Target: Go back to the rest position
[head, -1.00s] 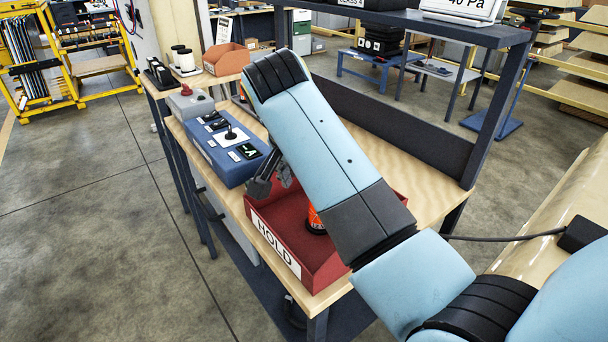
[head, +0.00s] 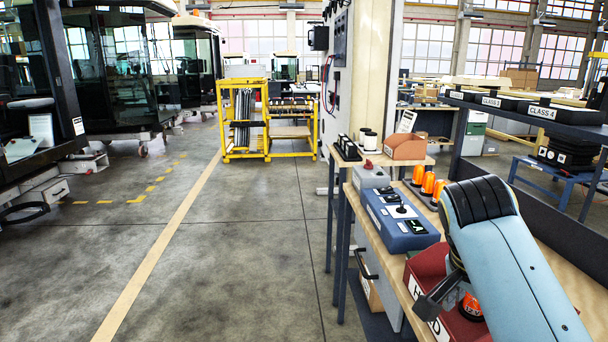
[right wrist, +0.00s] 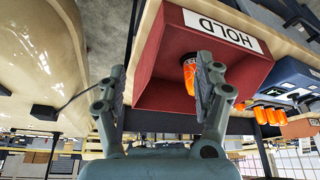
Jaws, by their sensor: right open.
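My right gripper (head: 440,292) hangs beside the red HOLD box (head: 424,266), and my blue arm covers much of that box in the head view. In the right wrist view, the right gripper (right wrist: 155,85) has its two fingers wide apart with nothing between them. The HOLD box (right wrist: 155,50) lies beyond the fingers there. An orange beacon (head: 471,306) is inside the box; it also shows partly behind a finger in the right wrist view (right wrist: 189,74). My left gripper is in neither view.
A blue control box (head: 400,225) with a joystick sits on the wooden bench beside the HOLD box. Orange beacons (head: 428,184) stand behind it. A dark shelf with class-labelled bins (head: 545,112) rises at right. Open floor (head: 250,250) lies left of the bench.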

